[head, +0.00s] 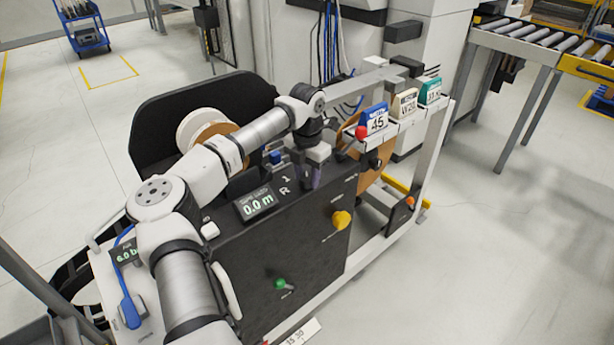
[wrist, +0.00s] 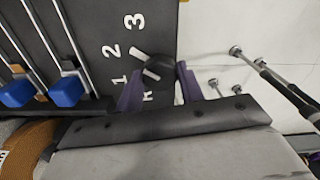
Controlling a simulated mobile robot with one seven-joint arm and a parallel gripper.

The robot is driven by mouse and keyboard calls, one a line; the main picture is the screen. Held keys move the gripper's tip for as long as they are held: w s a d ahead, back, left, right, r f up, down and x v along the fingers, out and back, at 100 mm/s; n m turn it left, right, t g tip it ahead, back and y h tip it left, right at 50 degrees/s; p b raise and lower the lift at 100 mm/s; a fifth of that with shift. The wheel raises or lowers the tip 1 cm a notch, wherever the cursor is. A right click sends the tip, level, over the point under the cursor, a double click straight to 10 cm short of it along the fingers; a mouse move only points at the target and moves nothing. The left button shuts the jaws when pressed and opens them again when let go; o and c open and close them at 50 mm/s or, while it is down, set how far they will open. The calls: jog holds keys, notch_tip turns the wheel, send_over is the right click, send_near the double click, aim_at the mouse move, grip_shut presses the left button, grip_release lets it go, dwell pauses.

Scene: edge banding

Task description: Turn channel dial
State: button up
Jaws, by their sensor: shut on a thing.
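The channel dial (wrist: 158,68) is a dark round knob with a white pointer bar, on the black panel marked R, 1, 2 and 3. The bar slants to the upper left in the wrist view, toward the side with the 2 and 3; I cannot tell the exact setting. My gripper (wrist: 158,88) has its purple fingers on both sides of the dial, closed on it. In the head view my gripper (head: 310,178) reaches down to the top of the black machine, and the dial is hidden there.
A display reading 0.0 m (head: 257,203) sits left of my gripper. A yellow knob (head: 341,219) and a green knob (head: 280,284) are on the machine's front. Blue, beige and teal labelled holders, including the blue 45 (head: 376,119), stand to the right. Blue blocks (wrist: 67,91) on rods lie beside the dial panel.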

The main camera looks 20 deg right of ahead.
aim_at(307, 177)
jog(key=m, duration=0.6)
jog(key=shift+m, duration=0.3)
dwell(0.4)
jog(key=o, duration=1)
jog(key=shift+r+b, duration=0.15)
jog(key=shift+b, duration=0.15)
notch_tip(307, 177, up, 14)
jog(key=shift+f+b, duration=0.2)
jog(key=shift+b, duration=0.55)
